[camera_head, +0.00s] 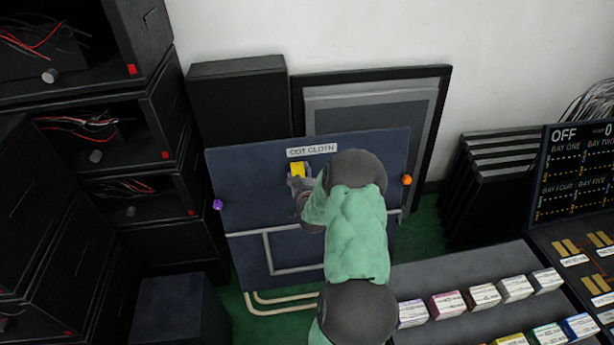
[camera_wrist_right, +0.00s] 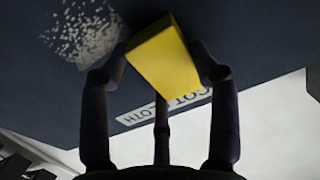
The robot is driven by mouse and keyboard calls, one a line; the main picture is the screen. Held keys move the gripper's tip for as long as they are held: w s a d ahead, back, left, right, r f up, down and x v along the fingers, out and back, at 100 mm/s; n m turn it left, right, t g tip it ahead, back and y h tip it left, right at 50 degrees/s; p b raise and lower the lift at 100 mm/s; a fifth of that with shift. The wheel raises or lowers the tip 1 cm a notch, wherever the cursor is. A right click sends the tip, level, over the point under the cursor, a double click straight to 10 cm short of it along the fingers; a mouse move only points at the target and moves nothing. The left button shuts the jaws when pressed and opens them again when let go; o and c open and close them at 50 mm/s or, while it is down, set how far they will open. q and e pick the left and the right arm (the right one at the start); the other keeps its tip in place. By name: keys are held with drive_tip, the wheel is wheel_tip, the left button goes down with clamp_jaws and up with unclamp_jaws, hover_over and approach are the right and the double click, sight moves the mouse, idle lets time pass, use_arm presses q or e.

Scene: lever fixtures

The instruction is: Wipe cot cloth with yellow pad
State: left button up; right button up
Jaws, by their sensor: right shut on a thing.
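The cot cloth (camera_head: 250,175) is a dark blue upright panel labelled "COT CLOTH", with pale tube legs below. My right gripper (camera_head: 299,180) is in front of its upper middle, just under the label, shut on the yellow pad (camera_head: 298,170). In the right wrist view the pad (camera_wrist_right: 165,57) sits between the fingers, close against the cloth; whether it touches I cannot tell. A pale speckled patch (camera_wrist_right: 82,35) shows on the cloth to the left of the pad in that view. My right arm hides part of the cloth in the head view. My left gripper is not in view.
A purple knob (camera_head: 218,204) and an orange knob (camera_head: 407,180) sit at the panel's side edges. Black shelving with wires (camera_head: 130,195) stands left. A grey bench with several small boxes (camera_head: 447,306) and a display board (camera_head: 575,170) are at the right.

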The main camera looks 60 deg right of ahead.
drive_tip(key=shift+p+v, duration=0.5)
drive_tip(key=shift+v, duration=2.5)
drive_tip(key=shift+a+f, duration=0.1)
drive_tip(key=shift+f, duration=0.05)
drive_tip(key=shift+v, duration=1.45)
